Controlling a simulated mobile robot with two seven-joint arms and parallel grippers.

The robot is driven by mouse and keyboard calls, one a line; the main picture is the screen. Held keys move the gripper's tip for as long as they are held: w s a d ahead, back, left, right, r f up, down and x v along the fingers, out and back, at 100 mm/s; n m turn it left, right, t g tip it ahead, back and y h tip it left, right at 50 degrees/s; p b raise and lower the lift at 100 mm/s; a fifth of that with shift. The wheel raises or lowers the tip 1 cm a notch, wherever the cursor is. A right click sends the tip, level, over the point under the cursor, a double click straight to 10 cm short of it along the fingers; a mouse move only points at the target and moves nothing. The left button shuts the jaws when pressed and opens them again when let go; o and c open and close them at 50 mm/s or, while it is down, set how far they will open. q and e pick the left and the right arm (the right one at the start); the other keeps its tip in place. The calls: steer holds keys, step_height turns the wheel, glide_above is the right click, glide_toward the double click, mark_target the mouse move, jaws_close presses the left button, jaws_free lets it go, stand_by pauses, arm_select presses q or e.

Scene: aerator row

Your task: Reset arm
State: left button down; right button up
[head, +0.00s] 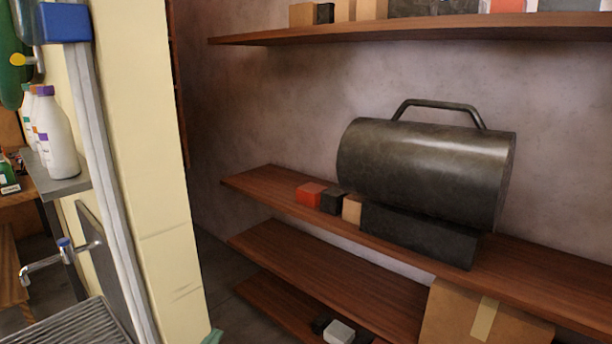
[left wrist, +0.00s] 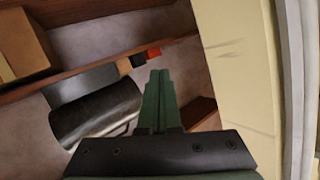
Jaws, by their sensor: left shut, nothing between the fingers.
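My left gripper (left wrist: 160,75) shows in the left wrist view, its two green fingers pressed together with nothing between them. In the head view only a small green tip of it (head: 212,338) shows at the bottom edge, in front of the cream pillar's foot. The fingers touch nothing that I can see. My right gripper is in neither view.
A cream pillar (head: 145,150) stands left of wooden shelves (head: 262,187). A dark cylindrical heater (head: 430,165) and small blocks (head: 310,194) sit on the middle shelf. A cardboard box (head: 450,315) is below. White bottles (head: 58,140) and a tap (head: 62,258) are at left.

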arm_select(q)
steer(key=s+f+n+g, duration=0.1)
steer(key=s+f+g, duration=0.1)
steer(key=s+f, duration=0.8)
steer(key=s+d+f+n+g, duration=0.1)
steer(key=s+f+g, duration=0.2)
steer(key=s+f, duration=0.7)
steer(key=s+p, duration=0.1)
steer(key=s, duration=0.4)
steer(key=shift+s+d+f+h, duration=0.3)
steer(key=shift+f+h, duration=0.1)
